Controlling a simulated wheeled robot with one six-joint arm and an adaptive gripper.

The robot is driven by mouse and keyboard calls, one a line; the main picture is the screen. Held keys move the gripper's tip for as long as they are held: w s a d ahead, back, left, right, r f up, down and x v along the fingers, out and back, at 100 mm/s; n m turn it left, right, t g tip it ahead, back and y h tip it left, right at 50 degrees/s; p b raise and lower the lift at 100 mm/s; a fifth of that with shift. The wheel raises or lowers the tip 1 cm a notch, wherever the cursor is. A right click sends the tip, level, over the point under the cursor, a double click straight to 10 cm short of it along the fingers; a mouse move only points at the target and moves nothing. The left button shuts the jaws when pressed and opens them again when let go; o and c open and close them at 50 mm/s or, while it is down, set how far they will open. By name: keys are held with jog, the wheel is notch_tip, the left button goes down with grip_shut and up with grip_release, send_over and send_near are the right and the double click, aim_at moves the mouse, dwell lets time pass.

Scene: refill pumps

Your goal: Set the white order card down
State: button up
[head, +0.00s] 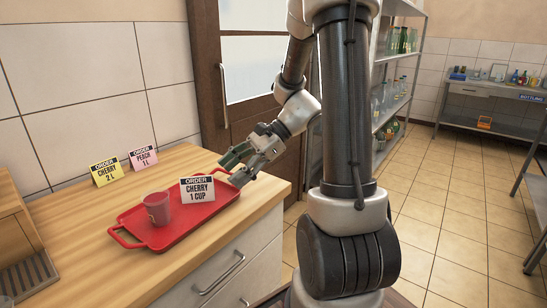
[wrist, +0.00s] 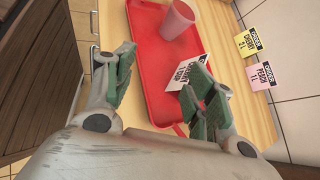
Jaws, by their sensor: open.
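The white order card (head: 197,190), reading "CHERRY 1 CUP", stands on the red tray (head: 155,235) at its right end. In the wrist view the card (wrist: 187,74) is just beyond my fingertips, nearer the right finger, which covers part of it. My gripper (head: 247,162) is open, above the tray's right end and behind the card. In the wrist view the green-padded fingers of my gripper (wrist: 158,85) are wide apart with nothing held between them. A pink cup (head: 158,208) stands on the tray to the left of the card.
A yellow order card (head: 105,171) and a pink order card (head: 143,157) stand at the back of the wooden counter (head: 90,262) by the tiled wall. A wooden rack (head: 22,250) is at the left. The counter's right edge lies close to the tray.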

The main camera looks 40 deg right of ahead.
jog(key=s+d+r+n+t+h, duration=0.1)
jog(key=s+d+r+n+h, duration=0.2)
jog(key=s+n, duration=0.5)
jog(key=s+d+r+n+t+h, duration=0.1)
jog(key=s+d+r+n+h, duration=0.3)
jog(key=s+r+n+h, duration=0.2)
jog(key=s+n+h, duration=0.1)
jog(key=s+n, duration=0.1)
jog(key=n, duration=0.1)
jog(key=shift+r+n+h, duration=0.2)
jog(key=shift+n+h, duration=0.1)
jog(key=shift+h, duration=0.1)
